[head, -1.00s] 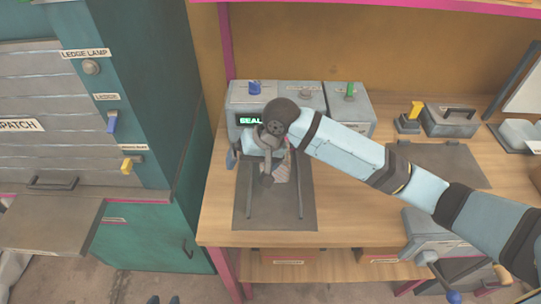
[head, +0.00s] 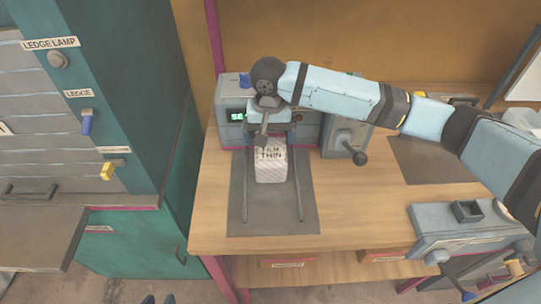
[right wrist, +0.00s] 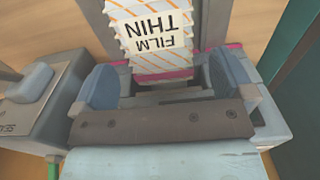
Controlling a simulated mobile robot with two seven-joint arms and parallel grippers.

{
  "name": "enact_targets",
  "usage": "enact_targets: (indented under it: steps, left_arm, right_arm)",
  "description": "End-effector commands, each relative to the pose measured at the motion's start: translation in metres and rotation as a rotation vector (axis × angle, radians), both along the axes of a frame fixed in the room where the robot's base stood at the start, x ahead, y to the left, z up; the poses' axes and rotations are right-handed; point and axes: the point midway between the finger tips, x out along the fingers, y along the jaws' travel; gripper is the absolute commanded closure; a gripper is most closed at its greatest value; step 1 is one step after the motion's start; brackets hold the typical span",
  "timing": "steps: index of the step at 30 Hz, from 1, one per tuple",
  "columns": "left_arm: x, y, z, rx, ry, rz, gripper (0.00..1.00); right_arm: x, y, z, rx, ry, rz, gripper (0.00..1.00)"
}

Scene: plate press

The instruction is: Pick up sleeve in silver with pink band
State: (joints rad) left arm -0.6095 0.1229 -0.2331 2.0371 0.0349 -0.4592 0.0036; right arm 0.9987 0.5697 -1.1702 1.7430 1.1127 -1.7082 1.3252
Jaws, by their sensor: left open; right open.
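A pale silver-white packet (head: 271,170) with fine slanted stripes and a "FILM THIN" label is on the dark mat in front of the grey sealing machine (head: 232,130). In the right wrist view the packet (right wrist: 155,40) shows orange-looking stripes, and pink strips show beside its near end. Whether the pink belongs to the packet is unclear. My right gripper (head: 268,136) is over the machine's front at the packet's far end. In the wrist view its fingers (right wrist: 165,88) are spread, one on either side of the packet's near end, with no clear contact. My left gripper is not in view.
The dark mat (head: 240,215) has thin rails along both sides. A grey unit with a crank (head: 345,135) stands right of the machine. A teal cabinet (head: 130,235) is to the left. Another grey device (head: 450,225) sits at the front right. Bare wood lies between.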

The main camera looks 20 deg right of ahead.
Motion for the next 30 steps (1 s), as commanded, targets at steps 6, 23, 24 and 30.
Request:
enact_targets:
  steps: [6,23,24,30]
  left_arm:
    - [0.001,-0.001,-0.002,-0.002,0.001,0.002,0.57]
    - [0.003,-0.001,-0.003,-0.005,0.002,0.003,0.57]
    - [0.003,-0.001,-0.002,-0.005,0.002,0.003,0.57]
    - [0.003,-0.001,-0.002,-0.006,0.0,0.003,0.57]
  right_arm:
    - [0.002,-0.003,-0.018,-0.002,0.001,0.0,0.0]
    - [0.005,-0.005,-0.057,0.0,-0.002,0.002,0.02]
    - [0.005,-0.005,-0.057,0.0,-0.002,0.002,0.11]
    - [0.005,-0.005,-0.056,0.0,-0.002,0.002,0.47]
